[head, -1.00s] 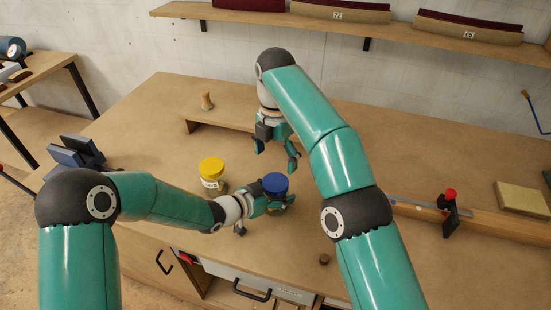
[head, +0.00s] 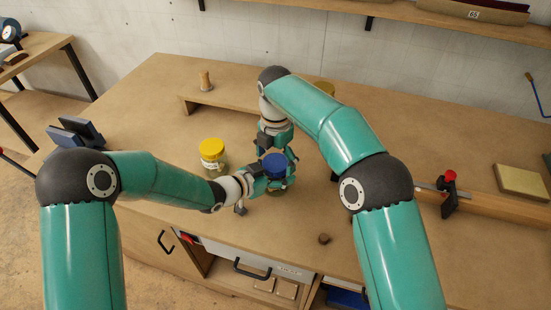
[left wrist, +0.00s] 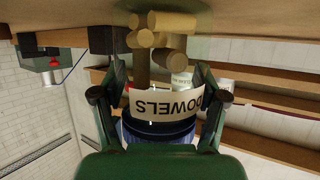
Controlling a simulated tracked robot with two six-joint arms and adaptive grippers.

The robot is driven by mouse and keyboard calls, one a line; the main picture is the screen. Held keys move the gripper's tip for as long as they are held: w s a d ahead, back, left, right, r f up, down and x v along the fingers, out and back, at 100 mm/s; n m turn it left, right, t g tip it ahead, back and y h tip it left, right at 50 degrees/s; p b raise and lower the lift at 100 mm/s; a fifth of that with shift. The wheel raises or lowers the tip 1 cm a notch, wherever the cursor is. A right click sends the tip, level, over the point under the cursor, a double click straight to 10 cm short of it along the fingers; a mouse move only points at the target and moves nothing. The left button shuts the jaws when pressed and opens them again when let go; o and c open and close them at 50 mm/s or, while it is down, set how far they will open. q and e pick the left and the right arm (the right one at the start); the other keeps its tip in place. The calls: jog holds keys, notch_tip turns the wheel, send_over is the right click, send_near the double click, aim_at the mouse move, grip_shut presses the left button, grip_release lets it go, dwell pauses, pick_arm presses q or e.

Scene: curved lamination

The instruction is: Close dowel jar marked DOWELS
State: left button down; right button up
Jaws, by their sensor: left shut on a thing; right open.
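The jar marked DOWELS (left wrist: 165,103) fills the middle of the left wrist view, upside down in that picture, with several wooden dowels (left wrist: 160,35) showing. Its blue lid (head: 274,164) sits on top in the head view, and a blue band (left wrist: 158,132) shows below the label in the left wrist view. I cannot tell how tightly the lid sits. My left gripper (head: 272,184) is shut on the jar, one finger on each side. My right gripper (head: 281,153) is open, pointing down just behind and beside the lid. Whether its fingers touch the lid is unclear.
A jar with a yellow lid (head: 212,147) stands on the bench left of the dowel jar. A low wooden riser (head: 225,107) lies behind. A small brown piece (head: 324,239) lies near the front edge. A red-topped clamp (head: 449,190) is at right.

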jog(key=c, duration=1.2)
jog(key=m, duration=0.5)
jog(key=shift+m, duration=0.4)
jog(key=m, duration=0.3)
jog(key=shift+m, duration=0.4)
jog(key=o, duration=1.3)
jog(key=shift+c, duration=0.2)
